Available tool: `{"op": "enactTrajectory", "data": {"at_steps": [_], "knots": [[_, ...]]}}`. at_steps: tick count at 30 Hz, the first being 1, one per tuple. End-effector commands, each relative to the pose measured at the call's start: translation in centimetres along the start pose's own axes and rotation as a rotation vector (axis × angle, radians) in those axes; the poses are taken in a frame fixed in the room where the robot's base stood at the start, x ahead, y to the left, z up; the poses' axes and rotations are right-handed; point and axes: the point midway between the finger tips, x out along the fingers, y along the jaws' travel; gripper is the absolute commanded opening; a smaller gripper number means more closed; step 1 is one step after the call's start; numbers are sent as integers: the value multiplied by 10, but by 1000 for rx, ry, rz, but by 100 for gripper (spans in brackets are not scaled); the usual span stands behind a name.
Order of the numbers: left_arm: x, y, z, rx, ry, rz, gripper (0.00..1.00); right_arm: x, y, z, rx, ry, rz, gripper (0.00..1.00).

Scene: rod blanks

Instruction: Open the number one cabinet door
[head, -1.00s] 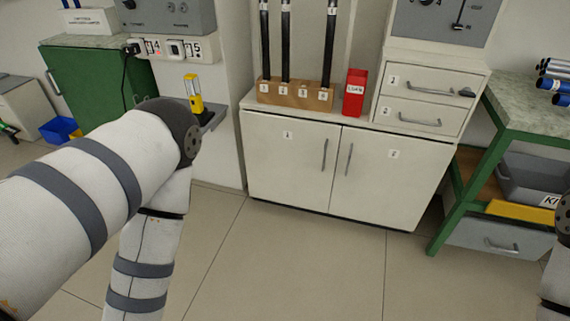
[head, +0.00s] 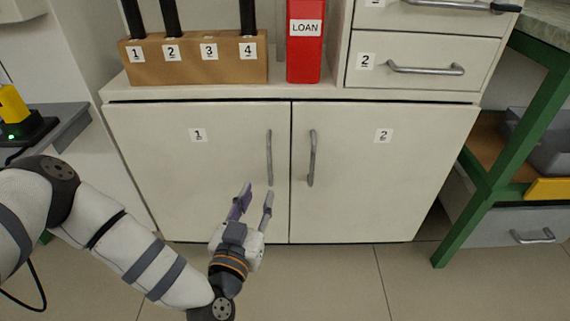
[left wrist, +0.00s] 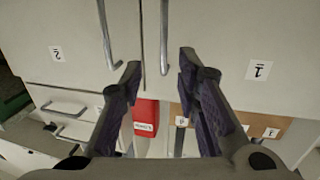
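The number one cabinet door (head: 180,175) is the white left door of the low cabinet, marked with a "1" label, and it is shut. Its grey vertical bar handle (head: 269,157) is near the door's right edge. My left gripper (head: 256,194) is open and empty, in front of the door just below and left of the handle's lower end. In the left wrist view, which is upside down, the handle (left wrist: 164,38) appears between the two open fingertips (left wrist: 160,66), not touching them as far as I can see. My right gripper is out of view.
The number two door (head: 385,185), with its handle (head: 311,158), is shut beside it. Above stand a wooden block (head: 190,70) with dark rods, a red LOAN binder (head: 305,50) and drawers (head: 424,68). A green-framed bench (head: 495,165) is at right. Floor in front is clear.

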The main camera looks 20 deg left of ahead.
Motion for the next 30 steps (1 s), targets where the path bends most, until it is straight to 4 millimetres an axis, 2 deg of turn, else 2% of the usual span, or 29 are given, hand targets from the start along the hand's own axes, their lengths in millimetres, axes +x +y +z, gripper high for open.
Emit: {"op": "enactTrajectory", "data": {"at_steps": [5,12,18,22,29,30], "knots": [[21,-7,-5,10,35,-28,30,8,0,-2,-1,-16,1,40],[82,-8,-3,7,30,-26,30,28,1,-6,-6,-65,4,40],[117,-8,-5,8,27,-23,30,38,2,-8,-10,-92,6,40],[125,-8,-8,7,27,-22,30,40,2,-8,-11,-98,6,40],[126,-8,-10,7,28,-21,30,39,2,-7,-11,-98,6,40],[126,-8,-10,7,28,-21,21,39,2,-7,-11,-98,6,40]]}}
